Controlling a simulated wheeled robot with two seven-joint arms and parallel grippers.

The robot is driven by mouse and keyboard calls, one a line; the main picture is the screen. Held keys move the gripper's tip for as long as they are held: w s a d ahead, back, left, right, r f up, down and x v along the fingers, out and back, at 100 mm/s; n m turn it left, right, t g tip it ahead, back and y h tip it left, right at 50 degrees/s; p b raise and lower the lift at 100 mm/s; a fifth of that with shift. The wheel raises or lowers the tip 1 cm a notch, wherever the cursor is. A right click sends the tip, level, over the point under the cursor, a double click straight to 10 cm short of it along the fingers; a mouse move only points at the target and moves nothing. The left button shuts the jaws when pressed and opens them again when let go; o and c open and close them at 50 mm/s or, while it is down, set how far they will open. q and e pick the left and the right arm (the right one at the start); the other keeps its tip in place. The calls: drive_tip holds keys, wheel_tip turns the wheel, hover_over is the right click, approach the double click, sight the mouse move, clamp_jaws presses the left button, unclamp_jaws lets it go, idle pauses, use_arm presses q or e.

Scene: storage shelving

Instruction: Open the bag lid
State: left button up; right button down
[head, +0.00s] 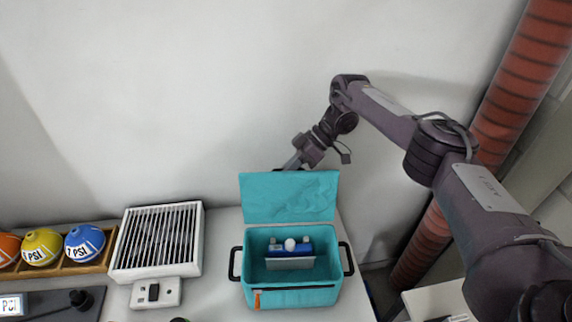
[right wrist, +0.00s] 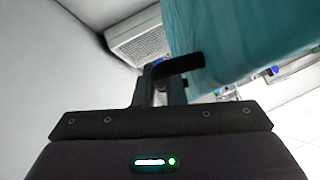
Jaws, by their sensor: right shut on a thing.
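A teal bag (head: 291,297) stands on the table with black side handles and an orange zipper pull. Its lid (head: 289,197) is raised, standing up at the back edge, so the inside is exposed. A blue and white item (head: 291,248) sits inside the bag. My right gripper reaches down behind the lid, and its fingertips are hidden in the head view. In the right wrist view, my right gripper (right wrist: 165,90) is shut at a black tab (right wrist: 180,65) on the teal lid (right wrist: 235,35). My left gripper is out of view.
A white slatted box (head: 157,240) stands left of the bag, with a small switch box (head: 155,293) in front. Yellow (head: 42,247) and blue (head: 84,243) balls sit in a wooden rack at far left. The wall is close behind the lid.

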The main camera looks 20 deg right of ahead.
drive_tip(key=shift+f+g, duration=0.25)
drive_tip(key=shift+g, duration=0.05)
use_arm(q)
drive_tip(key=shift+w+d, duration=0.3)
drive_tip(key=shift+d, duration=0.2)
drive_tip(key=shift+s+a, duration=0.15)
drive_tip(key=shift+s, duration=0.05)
use_arm(e)
drive_tip(key=shift+s+a, duration=0.1)
drive_tip(key=c, duration=1.8)
unclamp_jaws()
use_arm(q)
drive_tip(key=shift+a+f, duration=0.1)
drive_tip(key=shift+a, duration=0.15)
use_arm(e)
drive_tip(key=shift+o, duration=0.2)
drive_tip(key=shift+a, duration=0.15)
drive_tip(key=shift+w, duration=0.2)
